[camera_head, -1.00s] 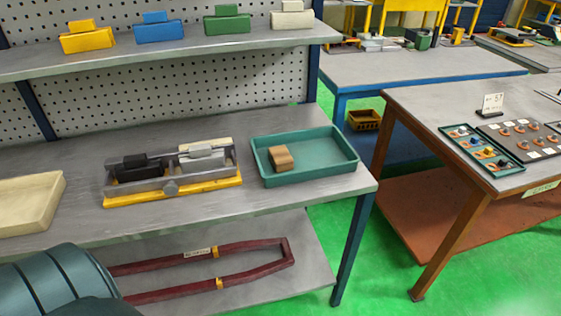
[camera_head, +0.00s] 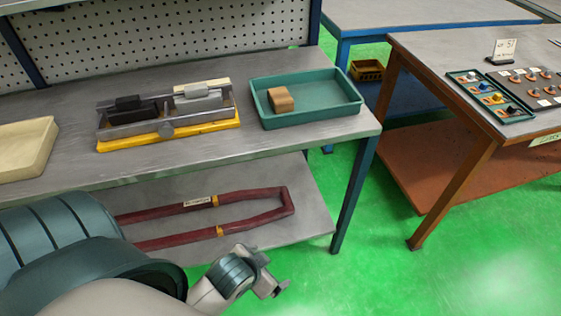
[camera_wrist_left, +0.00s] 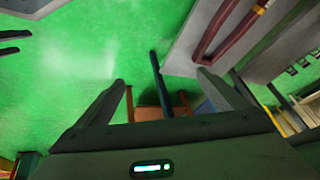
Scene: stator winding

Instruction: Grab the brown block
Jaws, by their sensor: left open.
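The brown block (camera_head: 281,99) lies in the left part of the teal tray (camera_head: 330,112) on the grey workbench, in the head view. My left gripper (camera_head: 279,284) is at the bottom of the head view, below and in front of the bench, well apart from the block. Its two fingers stand wide apart with nothing between them in the left wrist view (camera_wrist_left: 160,90). That view shows mostly green floor and no brown block.
A grey and black fixture on a yellow base (camera_head: 170,137) stands left of the tray. A cream tray (camera_head: 22,150) is at the far left. Dark red bars (camera_head: 205,207) lie on the lower shelf. A wooden-legged table (camera_head: 450,100) stands at right, with green floor between.

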